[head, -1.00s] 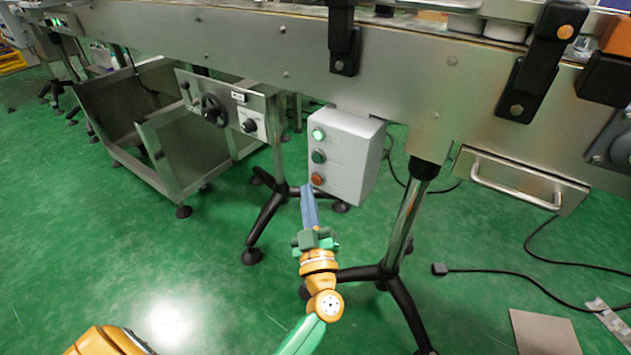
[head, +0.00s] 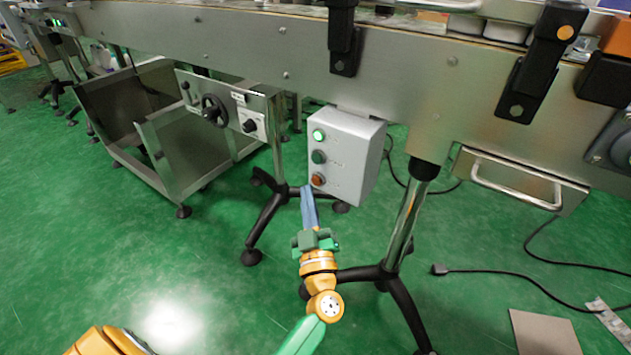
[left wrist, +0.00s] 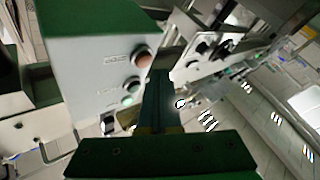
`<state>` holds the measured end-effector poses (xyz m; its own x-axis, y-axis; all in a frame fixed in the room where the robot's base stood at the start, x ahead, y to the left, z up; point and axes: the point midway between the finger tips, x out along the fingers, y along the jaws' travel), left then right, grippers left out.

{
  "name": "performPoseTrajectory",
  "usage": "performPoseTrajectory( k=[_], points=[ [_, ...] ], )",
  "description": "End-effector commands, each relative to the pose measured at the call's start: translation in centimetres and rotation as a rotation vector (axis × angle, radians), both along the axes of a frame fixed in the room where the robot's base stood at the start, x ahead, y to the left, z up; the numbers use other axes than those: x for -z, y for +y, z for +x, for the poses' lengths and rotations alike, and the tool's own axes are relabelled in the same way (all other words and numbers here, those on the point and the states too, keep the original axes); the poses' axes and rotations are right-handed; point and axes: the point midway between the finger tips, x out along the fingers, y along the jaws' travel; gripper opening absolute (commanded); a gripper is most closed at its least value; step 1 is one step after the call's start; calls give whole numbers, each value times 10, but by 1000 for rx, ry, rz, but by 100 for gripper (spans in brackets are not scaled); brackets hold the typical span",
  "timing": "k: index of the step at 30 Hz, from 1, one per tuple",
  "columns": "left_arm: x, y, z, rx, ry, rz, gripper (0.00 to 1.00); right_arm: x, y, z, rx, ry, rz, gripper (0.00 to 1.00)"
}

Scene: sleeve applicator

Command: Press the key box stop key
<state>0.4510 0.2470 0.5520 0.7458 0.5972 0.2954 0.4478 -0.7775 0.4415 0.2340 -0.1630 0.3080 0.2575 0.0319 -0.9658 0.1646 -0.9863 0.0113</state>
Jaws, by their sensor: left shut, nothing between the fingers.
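The key box (head: 345,160) is a grey box hanging under the conveyor. Its left-hand face carries a lit green key (head: 318,135) on top, a dark green key (head: 318,156) in the middle and an orange-red key (head: 318,179) at the bottom. In the left wrist view, the orange-red key (left wrist: 142,57) shows beside the shut fingers (left wrist: 158,85). I cannot tell whether they touch it. My right gripper is not in view.
The conveyor frame (head: 250,45) runs across above the box. A black-footed support leg (head: 405,220) stands to the right, another tripod foot (head: 265,220) to the left. A panel with a handwheel (head: 213,110) is left of the box. A cable (head: 500,272) lies on the green floor.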

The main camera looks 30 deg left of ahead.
Motion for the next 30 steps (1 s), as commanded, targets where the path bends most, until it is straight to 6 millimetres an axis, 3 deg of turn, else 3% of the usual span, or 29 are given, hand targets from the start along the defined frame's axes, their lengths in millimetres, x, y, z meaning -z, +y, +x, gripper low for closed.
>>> performPoseTrajectory(
  k=[30],
  points=[
    [0,-1,9,0,0,0,0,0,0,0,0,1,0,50]
  ],
)
